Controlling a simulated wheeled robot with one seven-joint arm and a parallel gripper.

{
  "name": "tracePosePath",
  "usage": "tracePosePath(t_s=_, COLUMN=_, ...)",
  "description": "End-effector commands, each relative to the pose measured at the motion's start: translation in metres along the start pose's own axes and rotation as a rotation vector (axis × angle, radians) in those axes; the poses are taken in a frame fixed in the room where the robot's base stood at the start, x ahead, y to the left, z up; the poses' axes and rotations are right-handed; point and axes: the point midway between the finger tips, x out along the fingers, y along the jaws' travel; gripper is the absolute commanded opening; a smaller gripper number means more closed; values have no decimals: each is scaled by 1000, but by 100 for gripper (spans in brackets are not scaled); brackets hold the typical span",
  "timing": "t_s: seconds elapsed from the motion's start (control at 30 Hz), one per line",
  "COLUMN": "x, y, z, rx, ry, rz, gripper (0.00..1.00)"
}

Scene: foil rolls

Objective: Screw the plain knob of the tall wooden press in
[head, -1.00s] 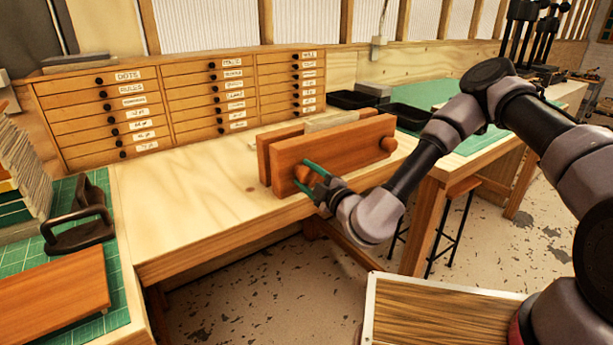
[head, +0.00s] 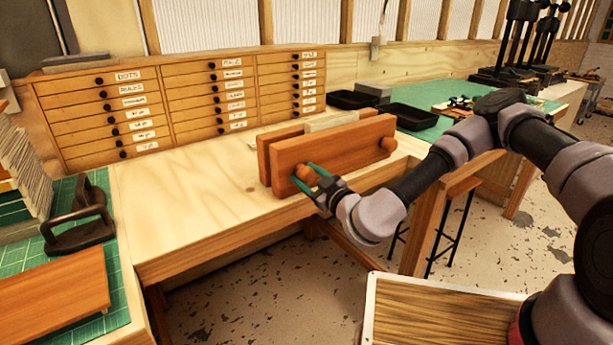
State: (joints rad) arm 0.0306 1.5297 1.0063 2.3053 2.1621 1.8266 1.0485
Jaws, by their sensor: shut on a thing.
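The tall wooden press (head: 340,149) stands on the pale workbench, with an upright reddish front board, a second board behind it and a pale block between them. Two round wooden knobs are on its front face. The left knob (head: 305,174) is between the green fingers of my gripper (head: 306,177). The right knob (head: 388,144) is free. My gripper is shut on the left knob, coming from the front right. I cannot tell from this view how far the knob is screwed in, or any marking on either knob.
A cabinet of small labelled drawers (head: 190,98) stands behind the bench. Black trays (head: 408,117) lie to the right. A green mat with dark metal handles (head: 78,232) and a wooden board (head: 50,295) is at the left. The bench left of the press is clear.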

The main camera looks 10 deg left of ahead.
Motion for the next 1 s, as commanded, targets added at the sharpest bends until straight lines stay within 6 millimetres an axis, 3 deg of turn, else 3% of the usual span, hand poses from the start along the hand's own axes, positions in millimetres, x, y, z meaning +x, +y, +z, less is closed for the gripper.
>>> tracePosePath(t_s=0.5, x=-1, y=-1, z=1, rx=21, ry=-3, rz=-3, gripper=4)
tracePosePath(t_s=0.53, x=-1, y=-1, z=1, rx=21, ry=-3, rz=-3, gripper=63)
tracePosePath(t_s=0.6, x=-1, y=-1, z=1, rx=21, ry=-3, rz=-2, gripper=89)
tracePosePath(t_s=1.0, x=-1, y=0, z=0, rx=20, ry=-1, rz=-1, gripper=89)
